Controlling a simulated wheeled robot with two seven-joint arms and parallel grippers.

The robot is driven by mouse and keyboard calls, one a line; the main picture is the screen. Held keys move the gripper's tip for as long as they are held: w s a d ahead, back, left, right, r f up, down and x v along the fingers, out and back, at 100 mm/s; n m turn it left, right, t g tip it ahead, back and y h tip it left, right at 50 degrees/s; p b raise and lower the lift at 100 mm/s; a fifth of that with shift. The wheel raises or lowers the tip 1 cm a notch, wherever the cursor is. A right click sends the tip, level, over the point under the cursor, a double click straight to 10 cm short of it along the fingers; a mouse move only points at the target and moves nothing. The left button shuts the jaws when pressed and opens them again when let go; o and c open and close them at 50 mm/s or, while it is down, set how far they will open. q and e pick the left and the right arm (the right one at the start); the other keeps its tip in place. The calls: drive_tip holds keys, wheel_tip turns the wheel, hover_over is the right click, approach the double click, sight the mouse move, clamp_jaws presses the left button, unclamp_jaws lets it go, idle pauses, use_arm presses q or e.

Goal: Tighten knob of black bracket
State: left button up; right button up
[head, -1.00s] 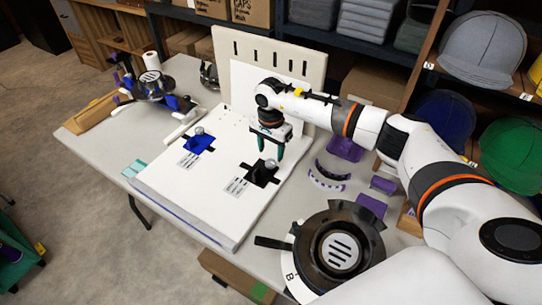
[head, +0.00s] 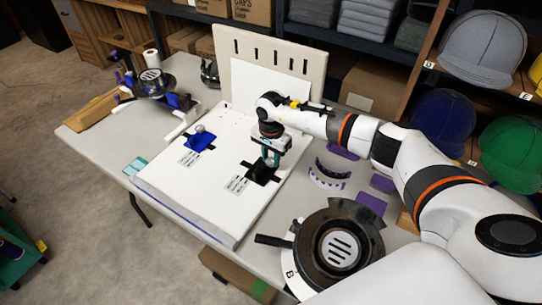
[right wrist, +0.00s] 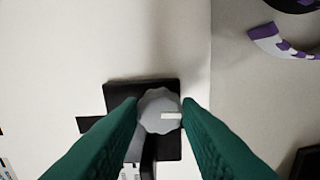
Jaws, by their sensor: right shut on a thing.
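The black bracket (head: 258,176) sits on the white board (head: 208,205), beside a printed label. Its grey knob shows in the right wrist view (right wrist: 159,110), with a white mark on its top. My right gripper (head: 270,160) points down over the bracket. In the right wrist view its two green fingers (right wrist: 160,117) stand on either side of the knob and are shut on it. The fingers hide part of the bracket. A blue bracket (head: 201,140) with its own grey knob stands on the board to the left. My left gripper is not in view.
A pegboard panel (head: 262,62) rises behind the board. Purple and white curved strips (head: 327,179) and purple blocks (head: 371,203) lie to the right. A round black device (head: 340,250) stands at the front right. The board's front left is clear.

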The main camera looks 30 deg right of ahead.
drive_tip(key=m+b, duration=0.1)
drive_tip(key=m, duration=0.6)
drive_tip(key=shift+m+b, duration=0.3)
drive_tip(key=shift+b, duration=0.05)
drive_tip(key=m, duration=0.4)
drive_tip(key=shift+m, duration=0.3)
drive_tip(key=m, duration=0.4)
drive_tip(key=shift+w+m, duration=0.1)
drive_tip(key=shift+m, duration=0.2)
drive_tip(key=o, duration=1)
